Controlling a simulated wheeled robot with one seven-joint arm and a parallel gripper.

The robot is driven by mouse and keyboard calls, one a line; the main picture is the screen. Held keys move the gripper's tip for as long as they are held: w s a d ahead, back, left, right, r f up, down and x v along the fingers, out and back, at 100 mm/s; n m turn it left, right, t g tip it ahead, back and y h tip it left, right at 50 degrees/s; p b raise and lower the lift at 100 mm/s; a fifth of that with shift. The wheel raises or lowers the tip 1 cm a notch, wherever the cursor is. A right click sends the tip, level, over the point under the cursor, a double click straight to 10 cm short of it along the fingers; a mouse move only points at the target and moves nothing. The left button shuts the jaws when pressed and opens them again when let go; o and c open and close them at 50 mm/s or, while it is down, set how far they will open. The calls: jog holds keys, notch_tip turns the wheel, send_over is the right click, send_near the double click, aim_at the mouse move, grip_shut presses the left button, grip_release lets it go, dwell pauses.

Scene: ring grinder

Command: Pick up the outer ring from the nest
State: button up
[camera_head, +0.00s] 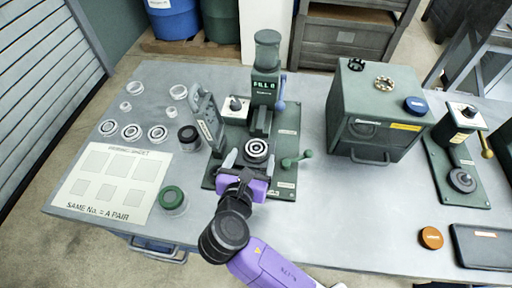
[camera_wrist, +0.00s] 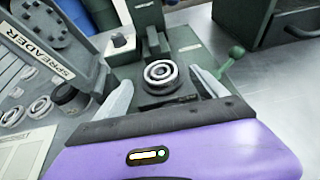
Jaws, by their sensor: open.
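A round silver ring part with concentric rings (camera_head: 257,148) sits in the dark nest of the green press-like machine (camera_head: 266,95). In the wrist view the outer ring (camera_wrist: 149,76) surrounds a smaller ring and dark centre, and the dark nest (camera_wrist: 158,99) shows under it. My gripper (camera_head: 250,161) is open just in front of the nest. In the wrist view its two pale fingers (camera_wrist: 162,88) stand wide apart, one to each side of the ring and short of it. Nothing is between them. I cannot tell the exact height gap.
A grey-green panel marked SPREADER (camera_wrist: 52,62) stands close left of the nest. A green lever (camera_head: 297,160) sticks out to the right. A large green box (camera_head: 375,110) stands further right. Loose rings (camera_head: 131,132), jars and a printed sheet (camera_head: 112,180) lie left.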

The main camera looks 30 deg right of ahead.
aim_at(257, 147)
jog(key=shift+x, duration=2.35)
jog(key=shift+s+f, duration=0.1)
jog(key=c, duration=1.6)
jog(key=shift+o, duration=0.2)
